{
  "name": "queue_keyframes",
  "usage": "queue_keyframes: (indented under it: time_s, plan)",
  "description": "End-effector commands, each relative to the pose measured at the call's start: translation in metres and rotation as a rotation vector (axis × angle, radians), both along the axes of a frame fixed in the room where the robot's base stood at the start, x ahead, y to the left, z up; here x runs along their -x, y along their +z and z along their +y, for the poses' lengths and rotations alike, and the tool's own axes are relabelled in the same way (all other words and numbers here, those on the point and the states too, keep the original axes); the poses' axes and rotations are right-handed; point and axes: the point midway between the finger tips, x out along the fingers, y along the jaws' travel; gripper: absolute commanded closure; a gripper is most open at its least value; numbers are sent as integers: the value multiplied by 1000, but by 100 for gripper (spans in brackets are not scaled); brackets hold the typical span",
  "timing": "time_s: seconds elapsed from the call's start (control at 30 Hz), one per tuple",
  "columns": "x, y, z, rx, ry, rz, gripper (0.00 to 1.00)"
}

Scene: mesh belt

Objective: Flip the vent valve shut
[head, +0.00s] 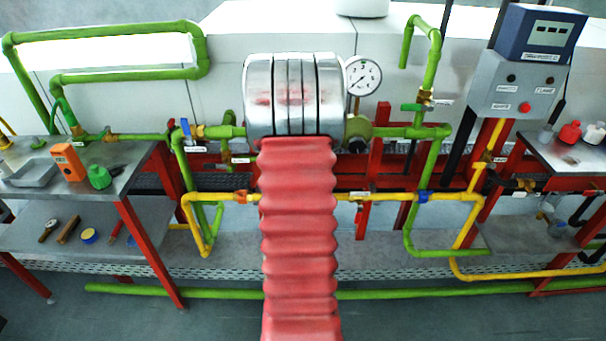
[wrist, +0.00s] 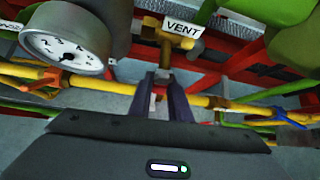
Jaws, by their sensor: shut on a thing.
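The vent valve (wrist: 165,50) has a brass body and stem in the wrist view, under a white "VENT" label (wrist: 183,29). My gripper (wrist: 163,82) is just below the stem, its two dark fingers close together. In the head view the gripper and the vent valve are hidden behind my arm.
A pressure gauge (head: 362,75) stands beside the valve area and also shows in the wrist view (wrist: 66,50). Green pipes (head: 130,75) and yellow pipes (head: 380,196) run close around. A grey-blue control box (head: 525,85) stands at right. Tool benches (head: 125,175) flank the red frame.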

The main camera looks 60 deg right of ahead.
Motion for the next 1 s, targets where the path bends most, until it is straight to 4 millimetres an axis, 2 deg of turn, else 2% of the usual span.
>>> queue_keyframes:
  time_s: [0.1,0.13,0.37,0.73,1.0]
  plan:
    - [2,3,-4,8,-8,-2,100]
    - [2,3,-4,8,-8,-2,81]
    - [1,2,-2,4,-4,-1,65]
    - [1,3,1,2,-2,0,64]
    - [6,19,15,4,-2,-2,64]
